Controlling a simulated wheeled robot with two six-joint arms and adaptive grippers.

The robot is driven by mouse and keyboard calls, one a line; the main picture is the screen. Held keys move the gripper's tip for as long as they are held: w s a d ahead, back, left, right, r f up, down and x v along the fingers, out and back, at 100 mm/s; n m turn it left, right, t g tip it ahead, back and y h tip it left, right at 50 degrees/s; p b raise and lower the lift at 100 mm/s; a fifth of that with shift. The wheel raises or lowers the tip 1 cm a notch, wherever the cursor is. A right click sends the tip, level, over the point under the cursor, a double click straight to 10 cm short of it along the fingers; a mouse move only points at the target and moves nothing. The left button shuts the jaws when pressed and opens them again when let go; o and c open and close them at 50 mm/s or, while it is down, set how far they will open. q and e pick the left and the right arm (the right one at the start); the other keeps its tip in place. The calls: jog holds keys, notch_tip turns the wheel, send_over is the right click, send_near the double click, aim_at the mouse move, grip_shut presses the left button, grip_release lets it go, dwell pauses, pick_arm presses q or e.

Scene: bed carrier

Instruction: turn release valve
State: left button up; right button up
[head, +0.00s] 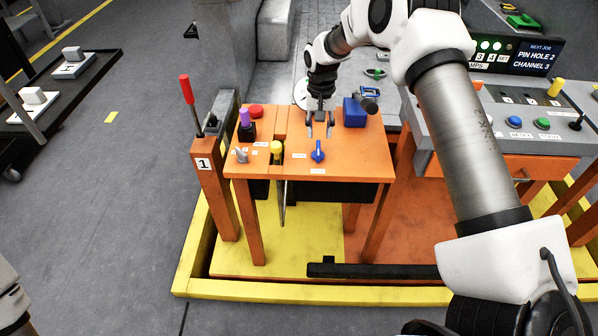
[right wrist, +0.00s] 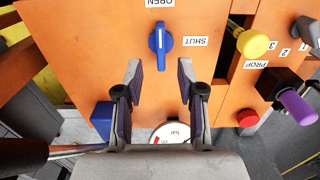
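The release valve is a blue knob (head: 318,152) on the sloping orange panel (head: 350,166). It also shows in the right wrist view (right wrist: 160,45), its handle lying along the line to the OPEN label (right wrist: 159,3). The SHUT label (right wrist: 195,41) is beside it, a quarter turn away. My right gripper (head: 320,132) is above the panel behind the knob. The knob is just beyond the fingertips, apparently untouched.
A yellow knob (head: 276,147), purple handle (head: 244,117), red button (head: 256,110) and blue block (head: 354,112) are on the panel. A red-handled lever (head: 186,90) stands at left. A white dial (right wrist: 172,132) lies behind the gripper. A grey console (head: 500,125) stands at right.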

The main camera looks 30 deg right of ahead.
aim_at(319, 148)
jog(key=shift+w+d+f, duration=0.2)
jog(key=shift+w, duration=0.05)
jog(key=shift+w+f, duration=0.2)
jog(key=shift+f, duration=0.05)
notch_tip(319, 148, down, 7)
jog(key=shift+f, duration=0.1)
jog(key=shift+s, duration=0.15)
grip_shut()
